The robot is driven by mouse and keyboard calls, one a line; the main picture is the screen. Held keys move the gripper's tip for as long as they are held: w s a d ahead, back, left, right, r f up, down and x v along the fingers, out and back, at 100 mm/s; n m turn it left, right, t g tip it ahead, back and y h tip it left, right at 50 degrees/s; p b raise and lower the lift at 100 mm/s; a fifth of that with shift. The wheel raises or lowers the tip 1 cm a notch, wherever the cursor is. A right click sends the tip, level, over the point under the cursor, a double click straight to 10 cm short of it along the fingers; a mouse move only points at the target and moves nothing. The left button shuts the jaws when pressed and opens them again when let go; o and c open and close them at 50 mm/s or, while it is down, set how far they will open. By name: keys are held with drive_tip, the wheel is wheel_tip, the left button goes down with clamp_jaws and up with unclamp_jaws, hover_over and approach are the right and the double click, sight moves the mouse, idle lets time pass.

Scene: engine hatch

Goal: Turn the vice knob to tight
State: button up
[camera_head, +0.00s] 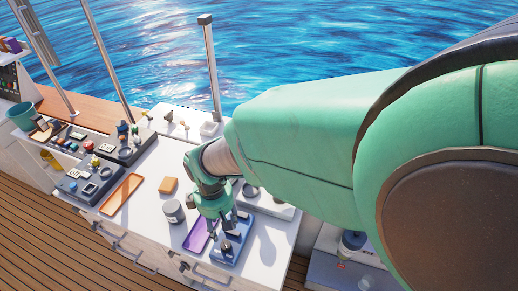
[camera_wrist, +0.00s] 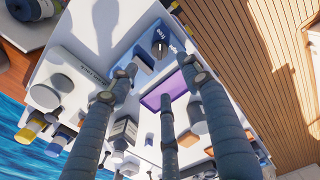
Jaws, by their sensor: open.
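The vice is a blue block with a dark knob. In the head view the blue block (camera_head: 240,236) lies on the white counter, with its knob (camera_head: 226,248) near the counter's front edge. In the wrist view the knob (camera_wrist: 160,48) sits on the blue plate (camera_wrist: 146,52) beside the word "free"; a second label is too small to read. My gripper (camera_head: 224,228) is open and empty, pointing down above the vice, its fingers partly covering it. In the wrist view my gripper's fingers (camera_wrist: 162,82) are spread, with the knob beyond their tips, apart from them.
A purple tray (camera_head: 197,236) lies just left of the vice, with a grey canister (camera_head: 172,212) beyond it. An orange tray (camera_head: 121,194) and panels with several knobs stand farther left. A grey device (camera_head: 266,202) is behind. Wooden deck (camera_head: 60,250) lies in front.

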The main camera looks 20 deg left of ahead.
sight(225, 244)
wheel_tip(225, 244, down, 13)
drive_tip(key=shift+f+b, duration=0.2)
drive_tip(key=shift+b, duration=0.55)
drive_tip(key=c, duration=1.1)
